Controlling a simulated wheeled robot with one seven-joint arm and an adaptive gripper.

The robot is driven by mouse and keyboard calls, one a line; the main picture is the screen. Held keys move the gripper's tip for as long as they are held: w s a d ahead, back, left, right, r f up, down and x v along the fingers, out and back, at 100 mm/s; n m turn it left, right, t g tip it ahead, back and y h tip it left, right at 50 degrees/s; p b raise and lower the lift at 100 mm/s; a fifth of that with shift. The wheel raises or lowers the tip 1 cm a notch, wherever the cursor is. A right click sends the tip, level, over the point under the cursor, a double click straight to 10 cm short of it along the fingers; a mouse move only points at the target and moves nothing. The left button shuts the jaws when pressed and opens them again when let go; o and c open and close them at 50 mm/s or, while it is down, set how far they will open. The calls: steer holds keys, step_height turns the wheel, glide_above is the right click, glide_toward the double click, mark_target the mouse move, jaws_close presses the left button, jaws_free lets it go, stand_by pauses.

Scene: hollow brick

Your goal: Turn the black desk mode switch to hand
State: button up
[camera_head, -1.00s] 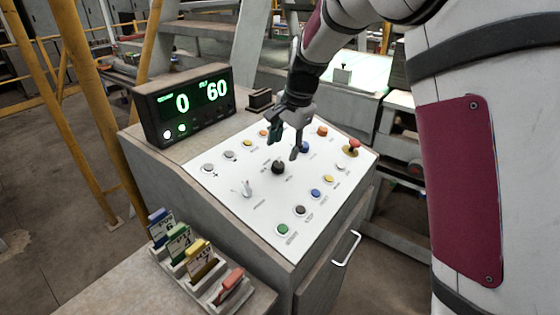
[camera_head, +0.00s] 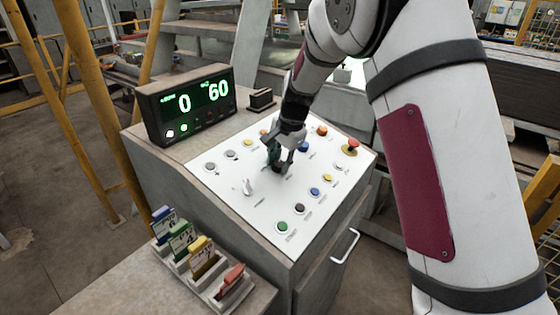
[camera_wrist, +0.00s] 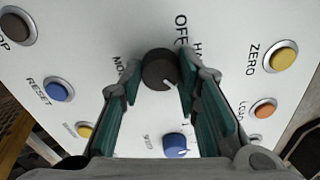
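The black mode switch (camera_wrist: 160,70) is a round knob with a white mark on the white panel. In the wrist view it lies between and just beyond the green-padded fingertips of my gripper (camera_wrist: 156,88), with "OFF" and a partly hidden "HA" label beside it. My gripper is open, with a finger on each side of the knob; I cannot tell whether either touches it. In the head view my gripper (camera_head: 279,168) is over the middle of the desk panel (camera_head: 225,190) and largely hides the knob.
Several coloured buttons surround the knob, including a blue one (camera_wrist: 175,145) close by and a yellow one (camera_wrist: 284,56). A red mushroom button (camera_head: 352,144) stands at the panel's right corner. A display box (camera_head: 185,105) stands behind left. A card rack (camera_head: 205,270) is at the front.

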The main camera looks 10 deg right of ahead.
steer(key=shift+n, duration=0.3)
steer(key=shift+c, duration=0.4)
steer(key=n+b, duration=0.1)
steer(key=n, duration=0.3)
steer(key=shift+w, duration=0.1)
steer(key=n+b, duration=0.1)
steer(key=n, duration=0.4)
stand_by(0.4)
steer(key=o, duration=1.2)
steer(key=shift+c, duration=0.2)
steer(key=shift+r, duration=0.1)
